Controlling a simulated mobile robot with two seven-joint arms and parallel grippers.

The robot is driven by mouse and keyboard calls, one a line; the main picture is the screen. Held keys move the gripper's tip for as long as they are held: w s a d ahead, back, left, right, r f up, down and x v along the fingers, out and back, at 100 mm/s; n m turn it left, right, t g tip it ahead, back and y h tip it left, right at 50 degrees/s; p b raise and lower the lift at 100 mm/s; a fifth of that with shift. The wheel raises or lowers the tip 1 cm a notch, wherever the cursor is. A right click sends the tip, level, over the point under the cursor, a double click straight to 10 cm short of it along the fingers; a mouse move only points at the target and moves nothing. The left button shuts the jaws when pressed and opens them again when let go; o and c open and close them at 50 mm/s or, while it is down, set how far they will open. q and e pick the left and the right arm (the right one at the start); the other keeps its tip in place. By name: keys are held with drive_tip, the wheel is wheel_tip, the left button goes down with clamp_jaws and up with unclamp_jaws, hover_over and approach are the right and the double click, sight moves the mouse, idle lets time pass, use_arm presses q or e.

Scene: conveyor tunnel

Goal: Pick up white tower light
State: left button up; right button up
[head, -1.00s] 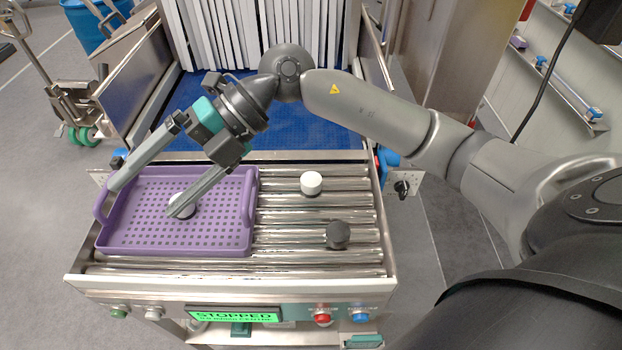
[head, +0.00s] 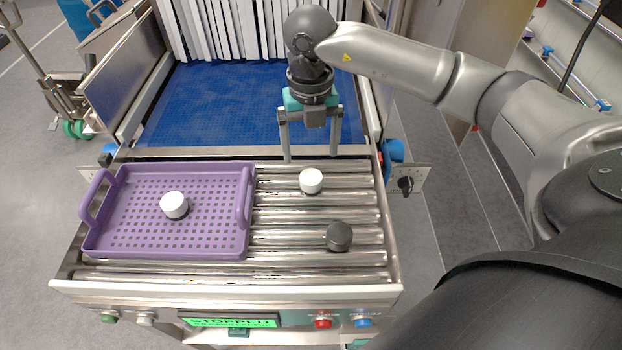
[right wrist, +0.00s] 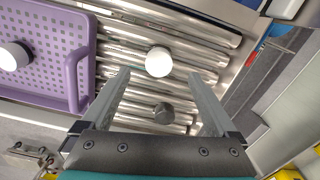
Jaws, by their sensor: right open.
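A white tower light (head: 311,180) with a dark base stands on the metal rollers (head: 280,214), right of the purple tray. It also shows in the right wrist view (right wrist: 158,62), just beyond the fingertips and between their lines. A second white tower light (head: 174,205) stands in the purple tray (head: 243,240); in the right wrist view it is at the left edge (right wrist: 14,55). My right gripper (head: 312,158) is open and empty, fingers pointing down, behind and above the white light on the rollers. My left gripper is not in view.
A black tower light (head: 339,236) stands on the rollers in front of the white one. A blue belt (head: 210,105) and strip curtain (head: 240,28) lie behind. A panel with buttons and a green "STOPPED" display (head: 230,321) runs along the front.

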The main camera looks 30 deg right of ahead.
sight(311, 176)
wheel_tip(311, 176, down, 3)
drive_tip(key=shift+r, duration=0.1)
drive_tip(key=f, duration=0.2)
drive_tip(key=f+p, duration=0.1)
drive_tip(key=f, duration=0.1)
drive_tip(key=shift+s+a+f, duration=0.1)
drive_tip(key=shift+s+a, duration=0.1)
drive_tip(key=shift+s, duration=0.15)
drive_tip(key=shift+f, duration=0.6)
drive_tip(key=c, duration=1.5)
